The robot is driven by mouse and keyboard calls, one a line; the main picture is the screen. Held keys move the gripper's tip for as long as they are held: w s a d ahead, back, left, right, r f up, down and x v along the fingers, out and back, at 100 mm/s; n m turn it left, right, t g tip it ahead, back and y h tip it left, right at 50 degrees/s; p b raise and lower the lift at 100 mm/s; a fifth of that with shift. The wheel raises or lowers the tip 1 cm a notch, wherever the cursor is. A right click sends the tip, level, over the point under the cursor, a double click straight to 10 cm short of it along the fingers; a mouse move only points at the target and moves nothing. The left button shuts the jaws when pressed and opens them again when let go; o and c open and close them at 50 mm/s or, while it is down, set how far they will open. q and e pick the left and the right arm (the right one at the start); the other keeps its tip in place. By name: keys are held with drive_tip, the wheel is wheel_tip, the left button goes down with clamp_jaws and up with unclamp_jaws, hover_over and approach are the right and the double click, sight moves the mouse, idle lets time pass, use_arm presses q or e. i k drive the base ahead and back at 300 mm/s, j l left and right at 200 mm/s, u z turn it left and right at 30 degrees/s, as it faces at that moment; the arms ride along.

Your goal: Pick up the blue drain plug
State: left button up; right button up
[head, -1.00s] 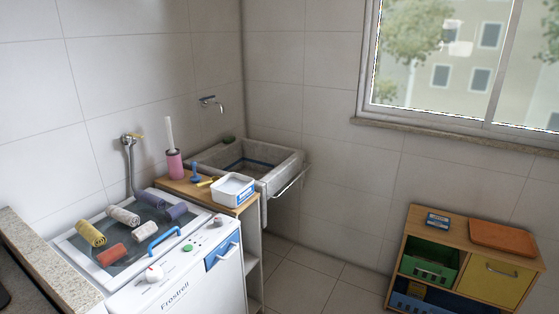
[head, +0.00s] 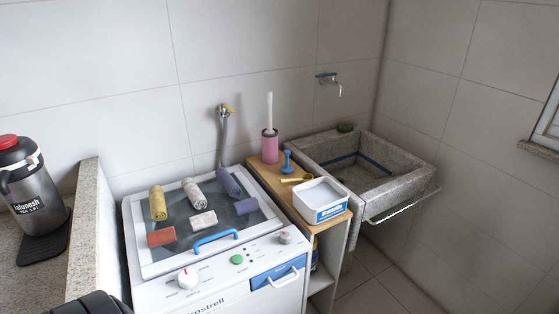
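A small blue object with a knob on top and a wider base, which looks like the blue drain plug (head: 287,163), stands upright on the narrow wooden shelf top (head: 265,178). It is between the washing machine and the stone sink. A yellow item (head: 298,178) lies just in front of it. A pink holder with a white-handled brush (head: 269,147) stands behind and to its left.
A white tub (head: 321,215) sits at the shelf's front. The sink (head: 415,178) is to the right, with a rail on its front. Several rolled cloths (head: 158,203) lie on the washing machine lid. A black jug with a red lid (head: 30,180) stands on the left counter.

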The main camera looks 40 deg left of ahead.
sight(286, 169)
drive_tip(key=i+l+u, duration=0.1)
drive_tip(key=i+u, duration=0.15)
drive_tip(key=u, duration=0.2)
drive_tip(key=i+l+u, duration=0.15)
drive_tip(key=u, duration=0.35)
drive_tip(key=i+l+u, duration=0.3)
drive_tip(key=u, duration=0.15)
drive_tip(key=i+l+u, duration=0.15)
drive_tip(key=l+u, duration=0.15)
drive_tip(key=u, duration=0.15)
